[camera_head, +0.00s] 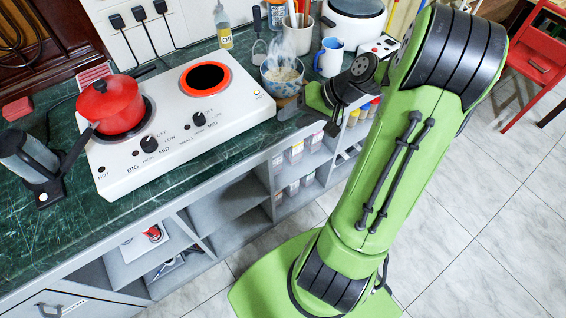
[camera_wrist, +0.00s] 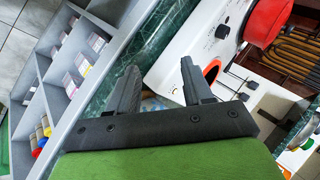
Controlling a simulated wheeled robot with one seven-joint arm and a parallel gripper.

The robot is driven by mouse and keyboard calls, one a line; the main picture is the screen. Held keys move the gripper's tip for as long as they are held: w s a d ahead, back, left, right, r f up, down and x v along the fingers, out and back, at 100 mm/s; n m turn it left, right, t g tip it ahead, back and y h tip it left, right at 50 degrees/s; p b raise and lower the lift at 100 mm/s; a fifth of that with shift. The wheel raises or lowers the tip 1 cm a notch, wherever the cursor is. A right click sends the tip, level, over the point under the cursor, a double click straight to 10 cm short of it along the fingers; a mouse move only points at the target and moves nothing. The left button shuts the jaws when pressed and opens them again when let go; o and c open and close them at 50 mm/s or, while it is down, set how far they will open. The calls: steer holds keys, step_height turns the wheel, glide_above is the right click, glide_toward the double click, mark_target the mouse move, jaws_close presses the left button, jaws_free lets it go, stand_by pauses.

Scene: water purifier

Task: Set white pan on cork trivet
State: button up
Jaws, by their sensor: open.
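I cannot make out a white pan for certain in either view. My gripper (camera_head: 309,120) is at the counter's front edge, just right of the stove and near the bowl. In the wrist view my gripper (camera_wrist: 158,72) has its two fingers apart with nothing held between them. The arm hides part of the counter on the right.
A white two-burner stove (camera_head: 180,145) carries a red pot (camera_head: 108,105) on its left burner; the right burner (camera_head: 205,78) glows red. A blue mug (camera_head: 329,58), a rice cooker (camera_head: 352,22) and an oil bottle (camera_head: 222,28) stand behind. Open shelves (camera_head: 235,190) lie below.

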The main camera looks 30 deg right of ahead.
steer(key=s+a+r+n+g+h, duration=0.25)
steer(key=a+r, duration=0.25)
steer(key=a, duration=0.4)
steer(key=s+a+r+n+t+h, duration=0.1)
steer(key=s+a+r, duration=0.2)
steer(key=s, duration=0.4)
steer(key=s+a+r+n+t+h, duration=0.1)
steer(key=s+a+r+n+h, duration=0.1)
steer(key=s, duration=0.5)
steer(key=shift+a+r, duration=0.4)
steer(key=shift+a, duration=0.05)
step_height(320, 180, up, 6)
steer(key=p, duration=0.5)
steer(key=shift+f+p, duration=0.2)
steer(key=shift+p, duration=0.1)
